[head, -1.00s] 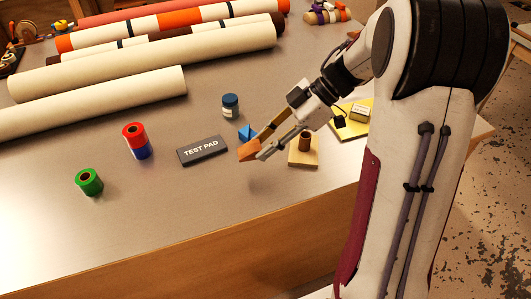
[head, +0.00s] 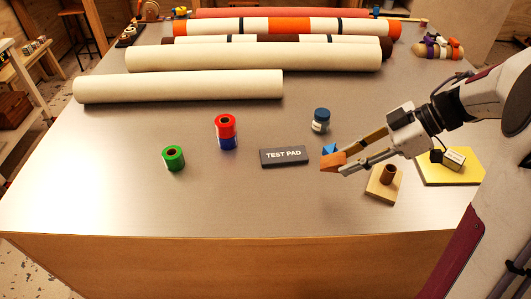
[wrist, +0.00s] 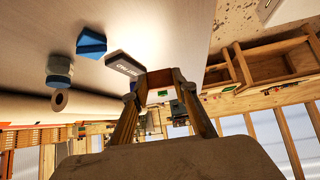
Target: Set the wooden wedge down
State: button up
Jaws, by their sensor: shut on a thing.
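The wooden wedge (head: 332,162), orange-brown, is between the fingertips of my gripper (head: 342,161), which is shut on it. In the head view it shows just right of the black test pad (head: 284,156) and in front of a blue wedge (head: 330,148), which it partly covers. It looks held above the table, but the height of the gap is hard to tell. In the wrist view the wooden wedge (wrist: 160,78) shows between the fingers, with the test pad (wrist: 125,64) and the blue wedge (wrist: 91,42) to its left.
A blue-lidded jar (head: 320,120) stands behind the wedges. A wooden base with a brown peg (head: 385,183) is close on the right, by a yellow board (head: 450,168). Red-blue (head: 226,130) and green (head: 173,157) rolls stand left. The table front (head: 240,205) is clear.

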jog(key=s+a+f+n+g, duration=0.1)
jog(key=s+a+n+g, duration=0.15)
jog(key=a, duration=1.95)
jog(key=s+a+f+n+g, duration=0.15)
jog(key=a+n, duration=0.25)
jog(key=a, duration=1.8)
jog(key=w+a+r+m+t, duration=0.2)
jog(key=w+a+m, duration=0.2)
jog(key=a, duration=0.2)
jog(key=shift+w+r+m+t, duration=0.3)
jog(key=shift+r+m, duration=0.05)
jog(key=shift+r, duration=0.05)
jog(key=shift+f, duration=3.15)
